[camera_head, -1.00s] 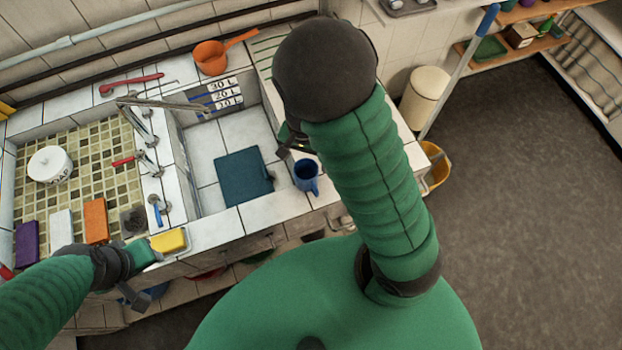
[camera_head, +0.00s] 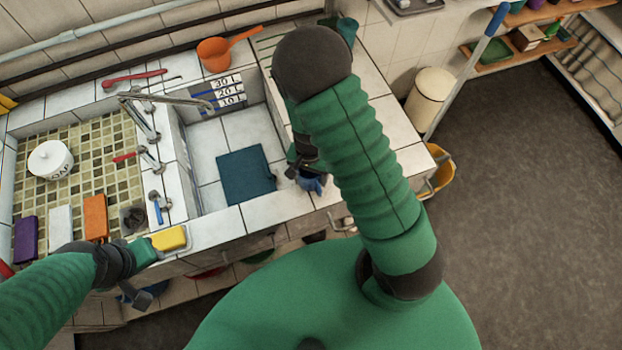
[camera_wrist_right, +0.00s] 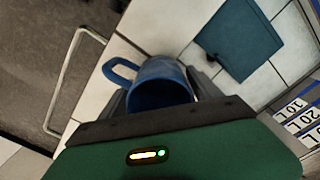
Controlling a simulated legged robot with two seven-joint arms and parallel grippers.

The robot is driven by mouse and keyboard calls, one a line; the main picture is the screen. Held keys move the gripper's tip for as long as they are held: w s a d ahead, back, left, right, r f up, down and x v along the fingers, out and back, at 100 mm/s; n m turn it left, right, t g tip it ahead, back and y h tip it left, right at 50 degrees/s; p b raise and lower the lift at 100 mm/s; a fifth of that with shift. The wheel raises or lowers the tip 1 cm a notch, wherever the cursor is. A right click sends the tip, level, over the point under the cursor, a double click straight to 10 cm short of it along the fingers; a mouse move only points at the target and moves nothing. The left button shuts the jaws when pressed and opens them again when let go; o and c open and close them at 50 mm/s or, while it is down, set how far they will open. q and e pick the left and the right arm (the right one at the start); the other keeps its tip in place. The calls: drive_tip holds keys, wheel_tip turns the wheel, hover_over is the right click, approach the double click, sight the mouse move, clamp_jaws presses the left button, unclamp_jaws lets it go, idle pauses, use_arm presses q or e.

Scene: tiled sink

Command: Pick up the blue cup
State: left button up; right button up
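The blue cup (camera_head: 313,185) stands on the white tiled counter right of the sink basin, mostly covered by my right gripper (camera_head: 308,172) in the head view. In the right wrist view the cup (camera_wrist_right: 160,80) shows with its handle toward the left. The dark fingers of my right gripper (camera_wrist_right: 157,97) lie on either side of the cup, apparently open around it; contact is unclear. My left gripper (camera_head: 128,278) hangs at the counter's front edge beside the yellow sponge (camera_head: 168,238); its fingers are partly hidden.
A teal mat (camera_head: 246,175) lies in the basin. An orange pot (camera_head: 214,53) stands behind it, and a faucet (camera_head: 165,101) reaches over the basin's left side. A teal cup (camera_head: 347,30) stands on the back right counter. A metal handle (camera_wrist_right: 75,80) is beside the counter edge.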

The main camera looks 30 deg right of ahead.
drive_tip(key=c, duration=1)
drive_tip(key=shift+c, duration=0.2)
